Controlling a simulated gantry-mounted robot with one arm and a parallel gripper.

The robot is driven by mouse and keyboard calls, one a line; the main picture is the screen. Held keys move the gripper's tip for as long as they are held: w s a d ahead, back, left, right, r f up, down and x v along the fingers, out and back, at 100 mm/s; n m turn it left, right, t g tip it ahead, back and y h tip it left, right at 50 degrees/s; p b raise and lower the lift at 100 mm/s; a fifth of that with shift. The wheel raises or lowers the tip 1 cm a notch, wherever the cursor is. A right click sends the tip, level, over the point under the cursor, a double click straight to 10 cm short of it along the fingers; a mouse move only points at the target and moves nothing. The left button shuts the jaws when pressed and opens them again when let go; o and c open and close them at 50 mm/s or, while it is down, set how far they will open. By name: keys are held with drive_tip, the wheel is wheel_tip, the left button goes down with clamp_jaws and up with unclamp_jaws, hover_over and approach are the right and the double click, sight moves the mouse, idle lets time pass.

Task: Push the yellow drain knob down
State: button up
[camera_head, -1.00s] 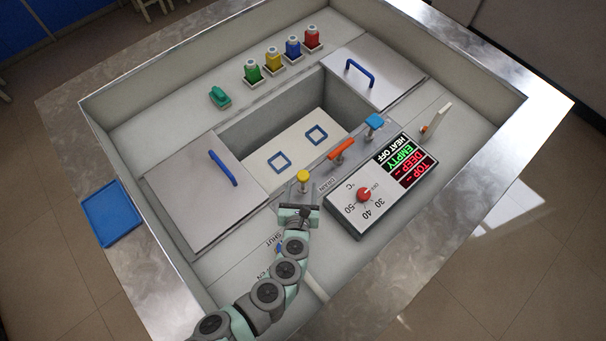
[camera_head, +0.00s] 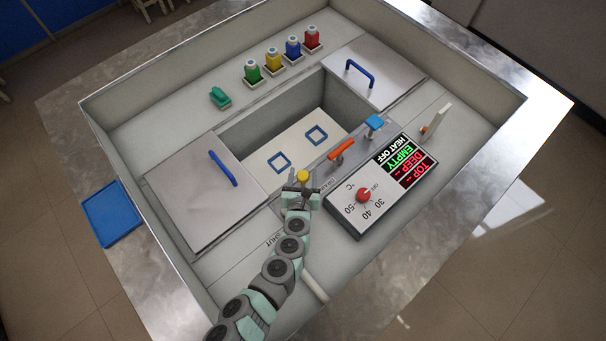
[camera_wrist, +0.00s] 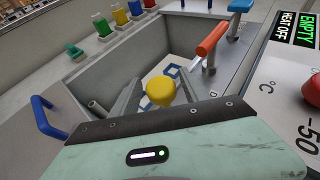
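The yellow drain knob (camera_head: 303,176) stands at the near edge of the sunken basin, left of the orange lever handle (camera_head: 341,149). In the wrist view the yellow knob (camera_wrist: 161,91) shows between my two grey fingers, its round top in clear view. My gripper (camera_head: 301,186) is right at the knob, with its fingers apart, one on each side. I cannot tell whether the fingers touch the knob. The knob's stem is hidden behind the gripper body.
A blue tap handle (camera_head: 374,122) and the control panel (camera_head: 383,187) with a red dial (camera_head: 363,195) stand to the right. A lid with a blue handle (camera_head: 223,168) lies to the left. Several coloured bottles stand along the back. The basin (camera_head: 300,135) is open.

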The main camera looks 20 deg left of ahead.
clamp_jaws()
idle(0.3)
idle(0.4)
